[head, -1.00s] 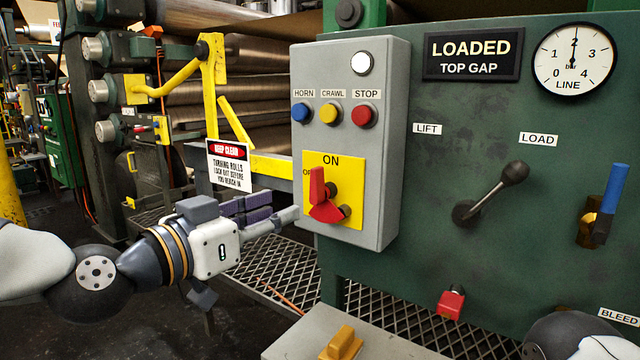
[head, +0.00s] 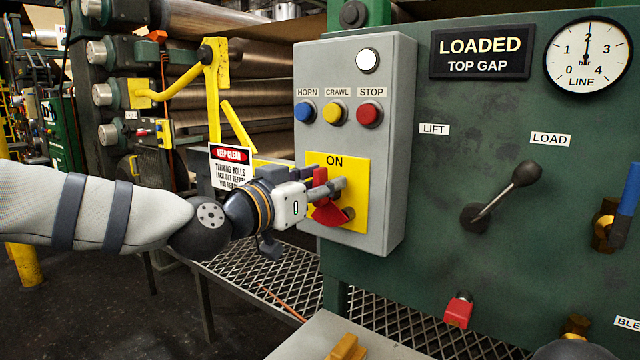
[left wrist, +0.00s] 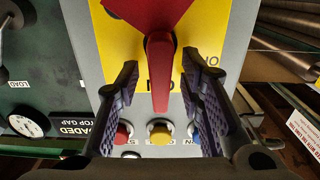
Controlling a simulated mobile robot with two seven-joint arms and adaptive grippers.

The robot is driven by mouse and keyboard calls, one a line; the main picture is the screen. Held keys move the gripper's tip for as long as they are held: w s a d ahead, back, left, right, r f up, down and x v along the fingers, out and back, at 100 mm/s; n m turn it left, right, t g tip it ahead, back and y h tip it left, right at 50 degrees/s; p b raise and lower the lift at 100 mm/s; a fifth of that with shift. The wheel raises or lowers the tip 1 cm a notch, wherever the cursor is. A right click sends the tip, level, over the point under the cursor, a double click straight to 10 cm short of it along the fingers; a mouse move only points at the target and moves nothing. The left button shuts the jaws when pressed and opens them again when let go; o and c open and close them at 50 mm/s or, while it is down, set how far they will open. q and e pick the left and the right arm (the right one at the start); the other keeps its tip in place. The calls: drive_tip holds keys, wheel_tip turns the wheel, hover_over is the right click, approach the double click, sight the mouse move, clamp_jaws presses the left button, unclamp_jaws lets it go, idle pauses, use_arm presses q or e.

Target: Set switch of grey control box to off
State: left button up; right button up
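The grey control box (head: 385,150) carries a yellow plate (head: 358,178) marked ON, with a red rotary switch (head: 328,213). In the left wrist view, which sees the box upside down, the switch handle (left wrist: 160,80) lies across the ON label. My left gripper (head: 335,187) is at the switch in the head view and hides part of it and the OFF label. In the left wrist view its open fingers (left wrist: 160,72) stand on either side of the handle, with a gap on both sides. My right gripper is not in view.
Blue, yellow and red buttons (head: 369,114) sit above the plate. A black-knobbed lever (head: 500,197) and a blue-handled valve (head: 627,190) are on the green panel to the right. A yellow guard arm (head: 215,100), warning sign (head: 230,168) and rolls stand at left.

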use_arm(q)
clamp_jaws()
drive_tip(key=n, duration=0.3)
drive_tip(key=shift+w+a+f, duration=0.2)
drive_tip(key=shift+a, duration=0.1)
drive_tip(key=n, duration=0.3)
drive_tip(key=shift+w+a+f+n+b, duration=0.2)
drive_tip(key=shift+w+a+n+b, duration=0.1)
drive_tip(key=shift+n, duration=0.1)
drive_tip(key=n, duration=0.3)
drive_tip(key=f+n+b, duration=0.1)
drive_tip(key=n, duration=0.3)
drive_tip(key=f+n+b, duration=0.1)
drive_tip(key=n, duration=0.3)
drive_tip(key=shift+w+a, duration=0.2)
drive_tip(key=shift+a, duration=0.2)
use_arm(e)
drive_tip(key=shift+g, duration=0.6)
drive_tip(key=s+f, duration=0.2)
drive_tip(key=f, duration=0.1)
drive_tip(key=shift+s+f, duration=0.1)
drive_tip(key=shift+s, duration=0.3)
use_arm(q)
drive_tip(key=shift+r, duration=0.1)
